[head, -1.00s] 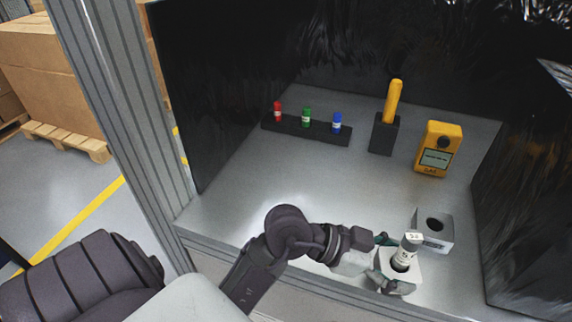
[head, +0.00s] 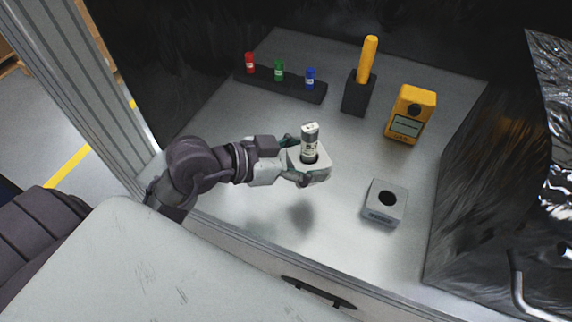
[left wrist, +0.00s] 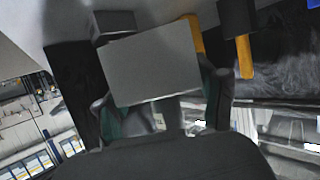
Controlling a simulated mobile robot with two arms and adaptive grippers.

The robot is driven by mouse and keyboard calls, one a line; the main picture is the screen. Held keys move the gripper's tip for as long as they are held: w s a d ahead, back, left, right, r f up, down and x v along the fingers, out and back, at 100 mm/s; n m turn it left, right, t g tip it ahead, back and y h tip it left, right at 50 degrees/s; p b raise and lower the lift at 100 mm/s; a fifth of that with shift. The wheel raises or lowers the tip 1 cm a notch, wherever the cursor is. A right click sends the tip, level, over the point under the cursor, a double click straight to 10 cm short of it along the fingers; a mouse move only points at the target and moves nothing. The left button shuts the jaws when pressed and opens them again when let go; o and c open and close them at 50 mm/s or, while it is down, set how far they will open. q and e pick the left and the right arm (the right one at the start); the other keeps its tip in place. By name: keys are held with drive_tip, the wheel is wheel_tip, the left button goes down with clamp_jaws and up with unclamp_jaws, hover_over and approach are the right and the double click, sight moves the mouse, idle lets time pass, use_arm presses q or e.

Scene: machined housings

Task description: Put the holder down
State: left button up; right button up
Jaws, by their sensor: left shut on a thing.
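The holder (head: 322,172) is a light grey block with a round hole on top. A small cylinder (head: 311,136) with a white label stands in the hole, tilted slightly in the picture. My left gripper (head: 294,160) is shut on the holder, one finger on each side, and holds it in the air above the grey bench, with dark shadows below. In the left wrist view the holder's flat grey face (left wrist: 150,65) fills the middle between the fingers and hides much behind it. My right gripper is not in view.
A second grey block (head: 379,212) with an empty hole stands to the right. Behind are a dark rack (head: 290,88) with red, green and blue vials, a black stand (head: 357,97) with a yellow tool, and a yellow meter (head: 411,115). The bench (head: 250,205) is clear at front left.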

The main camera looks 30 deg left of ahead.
use_arm(q)
drive_tip(key=w+a+f, duration=0.1)
drive_tip(key=a, duration=0.1)
drive_tip(key=w+a+f, duration=0.1)
drive_tip(key=a+f, duration=0.1)
drive_tip(key=a, duration=0.1)
drive_tip(key=shift+w+a+f, duration=0.3)
drive_tip(key=shift+w+f, duration=0.1)
drive_tip(key=shift+w+a+f, duration=0.25)
drive_tip(key=shift+a+f, duration=0.1)
drive_tip(key=shift+a, duration=0.1)
drive_tip(key=shift+w+a+f, duration=0.2)
drive_tip(key=shift+a+f, duration=0.1)
drive_tip(key=shift+a, duration=0.15)
wheel_tip(320, 180, down, 4)
drive_tip(key=shift+r, duration=0.25)
drive_tip(key=shift+f, duration=0.3)
drive_tip(key=o, duration=1.3)
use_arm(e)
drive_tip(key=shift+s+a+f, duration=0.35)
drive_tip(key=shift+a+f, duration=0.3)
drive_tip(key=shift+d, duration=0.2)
